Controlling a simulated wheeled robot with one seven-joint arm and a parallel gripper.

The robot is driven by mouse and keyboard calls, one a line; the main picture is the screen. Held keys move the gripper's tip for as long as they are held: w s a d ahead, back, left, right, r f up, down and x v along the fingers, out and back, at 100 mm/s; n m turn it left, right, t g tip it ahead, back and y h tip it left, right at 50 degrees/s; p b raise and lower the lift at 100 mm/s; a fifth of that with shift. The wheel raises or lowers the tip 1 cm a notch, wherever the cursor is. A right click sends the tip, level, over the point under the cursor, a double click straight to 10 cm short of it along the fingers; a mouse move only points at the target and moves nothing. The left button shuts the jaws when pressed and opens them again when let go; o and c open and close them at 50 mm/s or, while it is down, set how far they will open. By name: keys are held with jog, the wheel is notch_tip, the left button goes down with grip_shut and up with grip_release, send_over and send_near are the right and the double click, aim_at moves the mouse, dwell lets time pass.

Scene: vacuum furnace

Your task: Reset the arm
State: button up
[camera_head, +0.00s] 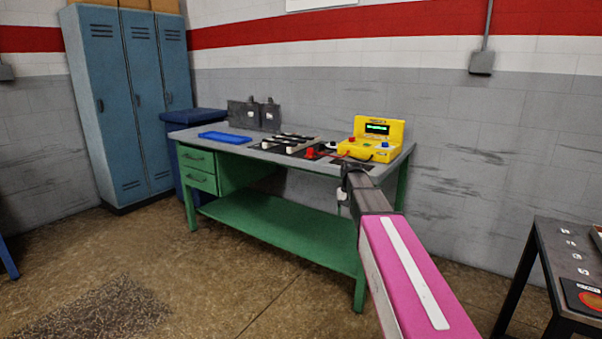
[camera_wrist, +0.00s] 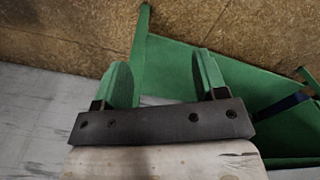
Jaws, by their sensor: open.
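My arm reaches forward from the lower right in the head view. My gripper (camera_head: 347,180) is at its far end, in front of the right part of the green workbench (camera_head: 235,152). In the wrist view my gripper (camera_wrist: 162,60) shows two green fingers standing apart with nothing between them. Green bench parts (camera_wrist: 175,65) and the brown floor lie behind the fingers. In the head view the fingertips are small and hard to make out.
On the bench are a yellow case (camera_head: 377,135) with a lit display, a blue tray (camera_head: 225,137) and a dark rack (camera_head: 290,143). Blue lockers (camera_head: 110,95) stand at left. A second table (camera_head: 560,255) is at right. Floor (camera_head: 220,270) before the bench is clear.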

jog(key=s+f, duration=0.9)
jog(key=s, duration=0.4)
jog(key=s+f+n, duration=0.1)
jog(key=s+f, duration=0.8)
jog(key=s, duration=0.4)
jog(key=shift+s+f, duration=0.25)
